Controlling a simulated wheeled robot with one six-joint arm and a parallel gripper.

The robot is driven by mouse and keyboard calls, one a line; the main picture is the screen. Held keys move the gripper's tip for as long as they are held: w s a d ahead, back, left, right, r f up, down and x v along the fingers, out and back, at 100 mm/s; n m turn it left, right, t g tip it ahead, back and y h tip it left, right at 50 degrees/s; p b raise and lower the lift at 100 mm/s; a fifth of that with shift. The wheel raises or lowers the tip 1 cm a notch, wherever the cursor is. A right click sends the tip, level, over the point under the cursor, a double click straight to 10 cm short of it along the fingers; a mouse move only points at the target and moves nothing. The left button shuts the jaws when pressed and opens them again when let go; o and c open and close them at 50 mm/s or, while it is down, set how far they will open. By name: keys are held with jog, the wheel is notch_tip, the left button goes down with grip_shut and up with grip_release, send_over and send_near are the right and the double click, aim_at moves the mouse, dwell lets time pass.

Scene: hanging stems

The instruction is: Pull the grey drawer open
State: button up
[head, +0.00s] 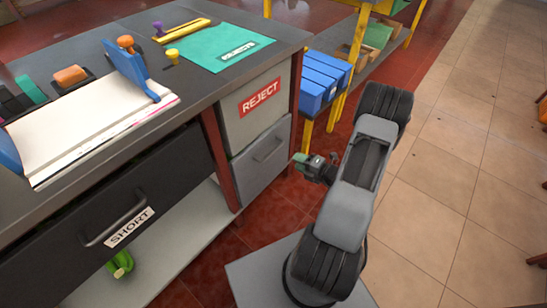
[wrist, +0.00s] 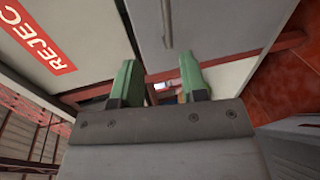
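The grey drawer (head: 260,165) is under the REJECT panel at the right end of the workbench, and its front looks flush with the bench. Its bar handle (head: 268,150) is on the upper part of the front. In the wrist view the grey drawer front (wrist: 225,35) fills the upper right, and the handle (wrist: 167,22) runs up and down the picture. My gripper (head: 304,160) is to the right of the drawer front. Its two green fingers (wrist: 160,80) are apart and empty. The handle lies beyond the fingertips, roughly in line with the gap between them, apart from both.
The light panel with the red REJECT label (head: 260,97) is above the drawer. A dark drawer labelled SHORT (head: 115,210) is to the left. A red bench leg (head: 219,158) stands between them. Blue bins (head: 322,80) sit on a yellow-framed shelf behind. Tiled floor (head: 450,170) is open at right.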

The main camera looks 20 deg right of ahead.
aim_at(274, 149)
jog(key=shift+m, duration=0.4)
jog(key=b+x, duration=0.1)
jog(key=x, duration=0.3)
jog(key=b+x, duration=0.1)
jog(key=x, duration=0.4)
jog(key=d+b+x, duration=0.1)
jog(key=x, duration=0.3)
jog(key=shift+w+a+f+b, duration=0.15)
jog(key=shift+w+f+b, duration=0.25)
jog(key=shift+f, duration=0.1)
grip_shut()
